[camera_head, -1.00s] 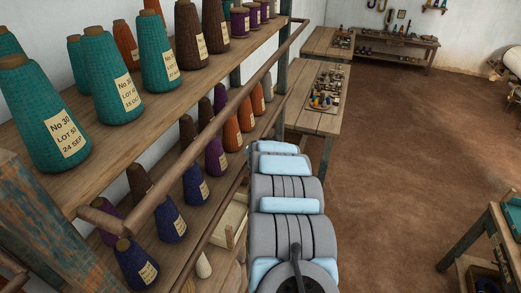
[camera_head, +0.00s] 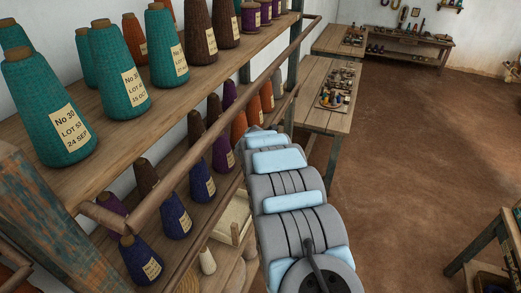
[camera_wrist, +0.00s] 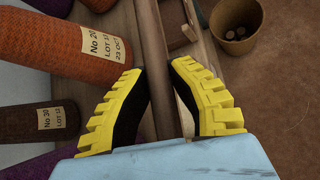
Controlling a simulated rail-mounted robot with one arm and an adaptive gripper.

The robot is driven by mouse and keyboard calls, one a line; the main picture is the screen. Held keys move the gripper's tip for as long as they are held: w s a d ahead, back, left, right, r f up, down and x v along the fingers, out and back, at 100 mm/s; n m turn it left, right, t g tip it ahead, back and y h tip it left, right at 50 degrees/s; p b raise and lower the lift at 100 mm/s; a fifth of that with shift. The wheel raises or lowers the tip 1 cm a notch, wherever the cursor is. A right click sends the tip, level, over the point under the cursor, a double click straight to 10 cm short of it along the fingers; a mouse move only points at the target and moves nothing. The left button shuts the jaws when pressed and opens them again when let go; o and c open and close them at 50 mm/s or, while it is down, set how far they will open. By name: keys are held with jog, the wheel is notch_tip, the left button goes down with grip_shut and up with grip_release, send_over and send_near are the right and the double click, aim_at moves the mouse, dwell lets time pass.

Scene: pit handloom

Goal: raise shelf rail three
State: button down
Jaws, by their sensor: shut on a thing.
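In the wrist view the two yellow toothed fingers of my gripper (camera_wrist: 166,104) stand on either side of a brown wooden shelf rail (camera_wrist: 158,60) and are shut on it. In the head view this lower rail (camera_head: 212,218) runs along the front of the middle shelf, partly behind my arm; the gripper itself is hidden there. A higher rail (camera_head: 232,95) runs along the front of the top shelf. I cannot read any rail numbers.
Teal cones (camera_head: 118,72) stand on the top shelf. A brown pot (camera_wrist: 236,28) stands beyond the shelf. A wooden table (camera_head: 322,108) stands behind; open floor (camera_head: 410,150) lies right.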

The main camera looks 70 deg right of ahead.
jog(key=shift+w+f+g+b, duration=0.3)
jog(key=shift+g+b, duration=0.1)
jog(key=shift+b, duration=0.2)
jog(key=shift+w+n+b, duration=0.3)
jog(key=shift+n+b, duration=0.1)
jog(key=shift+b, duration=0.2)
jog(key=shift+g, duration=0.4)
jog(key=shift+w+b, duration=0.25)
jog(key=shift+b, duration=0.55)
jog(key=shift+w+r+n+g+b, duration=0.1)
jog(key=shift+w+n+g+b, duration=0.15)
jog(key=shift+g+b, duration=0.25)
jog(key=c, duration=0.9)
grip_release()
jog(key=shift+r, duration=0.1)
jog(key=shift+a+r, duration=0.1)
jog(key=shift+r, duration=0.05)
